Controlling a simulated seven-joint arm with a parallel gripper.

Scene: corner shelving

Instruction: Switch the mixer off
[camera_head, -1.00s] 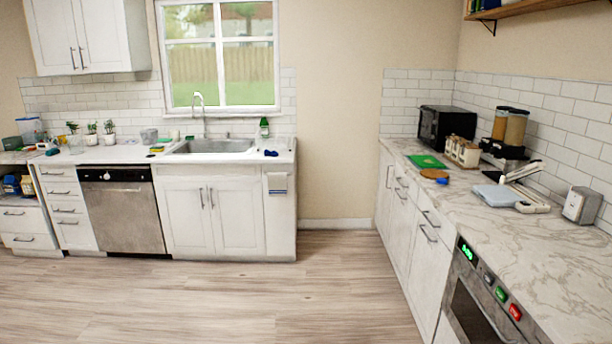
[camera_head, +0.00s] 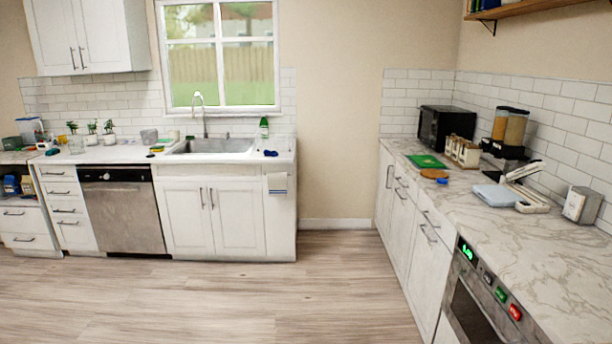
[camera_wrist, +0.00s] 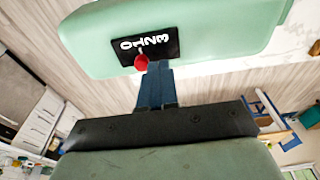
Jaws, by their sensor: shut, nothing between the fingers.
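The mixer (camera_wrist: 210,30) shows in the wrist view as a mint-green rounded body across the top. Its black panel (camera_wrist: 117,48) carries the white digits 0, 1, 2, 3. A round red knob (camera_wrist: 141,62) sits at the panel's lower edge, below the digits and nearest the 1 and 2. My gripper (camera_wrist: 157,66) has its blue fingers shut and empty. Their tips are right beside the knob, on its right; I cannot tell whether they touch it. The mixer and my gripper do not show in the head view.
In the wrist view, a blue-framed object (camera_wrist: 275,122) is at the right, and white drawers (camera_wrist: 40,120) are at the left. In the head view, a marbled counter (camera_head: 535,250) runs along the right wall. The wooden floor (camera_head: 220,300) is clear.

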